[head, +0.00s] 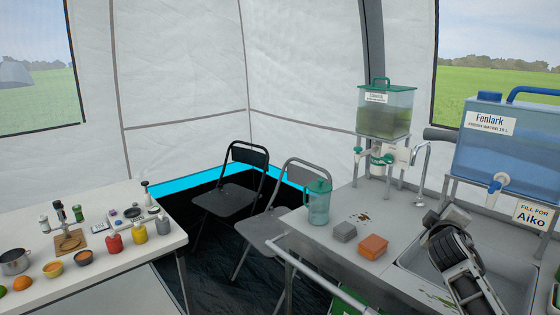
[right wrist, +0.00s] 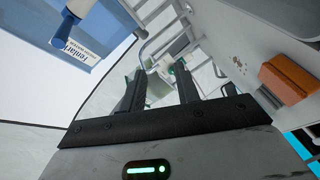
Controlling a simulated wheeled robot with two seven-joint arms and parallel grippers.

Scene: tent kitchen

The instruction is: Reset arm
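My right gripper (head: 443,218) is over the left part of the sink (head: 515,286), with its arm coming in from the lower right. In the right wrist view the two dark fingers of the gripper (right wrist: 160,80) stand apart with nothing seen held between them. My left gripper and left arm are not in the head view.
A blue water tank (head: 505,150) stands behind the sink. Two folding chairs and a laden white table (head: 130,262) are left.

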